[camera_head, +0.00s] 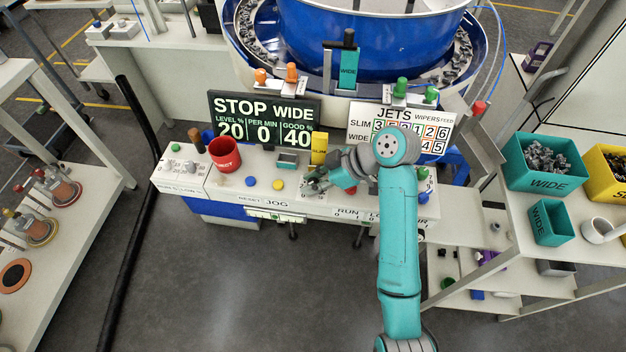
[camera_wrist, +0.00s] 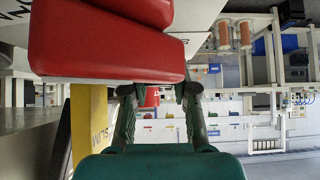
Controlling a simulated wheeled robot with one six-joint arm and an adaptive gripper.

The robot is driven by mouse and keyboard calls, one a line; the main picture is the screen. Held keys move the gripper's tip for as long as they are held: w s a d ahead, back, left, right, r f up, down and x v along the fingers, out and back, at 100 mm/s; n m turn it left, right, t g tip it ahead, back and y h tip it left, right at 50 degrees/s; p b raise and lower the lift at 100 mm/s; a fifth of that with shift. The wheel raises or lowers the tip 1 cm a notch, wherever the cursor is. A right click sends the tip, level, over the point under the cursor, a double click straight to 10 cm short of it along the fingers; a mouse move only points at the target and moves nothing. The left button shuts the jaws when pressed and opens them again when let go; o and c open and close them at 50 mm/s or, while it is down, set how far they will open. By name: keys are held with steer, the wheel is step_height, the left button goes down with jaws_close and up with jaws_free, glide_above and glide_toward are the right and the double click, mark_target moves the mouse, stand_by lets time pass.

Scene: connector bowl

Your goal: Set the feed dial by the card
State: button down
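The white JETS card (camera_head: 388,112) stands behind the panel, with rows SLIM and WIDE and columns headed WIPERS and FEED. My arm covers part of its figures. My gripper (camera_head: 316,182) is low over the front panel (camera_head: 238,182), beside the yellow SLIM tag (camera_head: 319,148). In the wrist view my gripper (camera_wrist: 160,92) has its fingers apart, with no object clearly held between them. A large red part (camera_wrist: 105,48) is close above the fingertips; I cannot tell whether they touch it. I cannot make out the feed dial; my arm hides part of the panel.
A dark display (camera_head: 264,120) reads STOP WIDE, 20, 0, 40. A red cup (camera_head: 224,153) stands left of my gripper, with blue and yellow buttons (camera_head: 278,184) nearby. The blue bowl feeder (camera_head: 375,40) rises behind. Teal WIDE bins (camera_head: 546,182) are at right.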

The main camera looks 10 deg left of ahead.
steer(key=shift+s+f+m, duration=0.15)
steer(key=shift+m, duration=0.15)
steer(key=m+t+h, duration=0.1)
steer(key=m+t, duration=0.1)
steer(key=m, duration=0.1)
steer(key=m+t, duration=0.2)
steer(key=m, duration=0.1)
steer(key=shift+t+h, duration=0.4)
steer(key=m+t+h, duration=0.2)
steer(key=m, duration=0.1)
steer(key=shift+m, duration=0.4)
steer(key=m+h, duration=0.1)
steer(key=m, duration=0.1)
steer(key=m+t+h, duration=0.1)
steer(key=m+h, duration=0.1)
steer(key=shift+r+m+t, duration=0.2)
steer(key=shift+m+t, duration=0.1)
steer(key=m+h, duration=0.5)
steer(key=m, duration=0.1)
steer(key=m+g+h, duration=0.1)
steer(key=m, duration=0.2)
steer(key=m+g+h, duration=0.1)
steer(key=m+h, duration=0.1)
steer(key=shift+m+h, duration=0.3)
steer(key=shift+m, duration=0.1)
steer(key=shift+g, duration=0.3)
